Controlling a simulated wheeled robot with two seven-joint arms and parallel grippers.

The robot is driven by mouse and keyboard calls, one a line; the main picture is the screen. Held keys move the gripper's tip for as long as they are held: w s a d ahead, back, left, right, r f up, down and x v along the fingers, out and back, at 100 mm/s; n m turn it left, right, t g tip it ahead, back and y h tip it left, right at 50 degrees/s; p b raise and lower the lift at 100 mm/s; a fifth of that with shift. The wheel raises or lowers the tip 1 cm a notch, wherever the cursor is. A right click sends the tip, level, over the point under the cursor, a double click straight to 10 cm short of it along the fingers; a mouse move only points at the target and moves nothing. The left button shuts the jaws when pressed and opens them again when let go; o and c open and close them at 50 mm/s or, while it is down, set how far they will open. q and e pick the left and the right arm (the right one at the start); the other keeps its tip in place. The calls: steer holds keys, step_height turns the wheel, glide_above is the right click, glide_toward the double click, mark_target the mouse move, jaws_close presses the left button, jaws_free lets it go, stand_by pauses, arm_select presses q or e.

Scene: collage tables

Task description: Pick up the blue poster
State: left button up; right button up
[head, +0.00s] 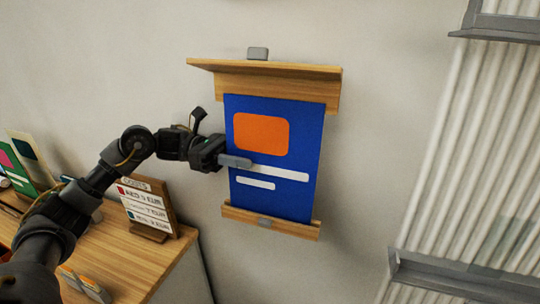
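The blue poster (274,205) hangs upright on the wall in the head view, between an upper wooden ledge and a lower wooden strip. It has an orange block and two white bars. My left gripper (238,161) reaches in from the left, and its fingers overlap the poster's left edge near mid-height. I cannot tell whether the fingers touch or grip the poster, or how far apart they are. My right gripper is not in view.
The upper wooden ledge (265,67) juts out above the poster, with a grey clip on top. The lower wooden strip (290,228) lies beneath it. A small price sign (155,208) stands on the wooden table (125,262) at lower left. Corrugated white panels (470,150) are at right.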

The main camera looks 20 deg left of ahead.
arm_select(q)
steer(key=shift+d, duration=0.3)
jaws_close()
steer(key=shift+a, duration=0.1)
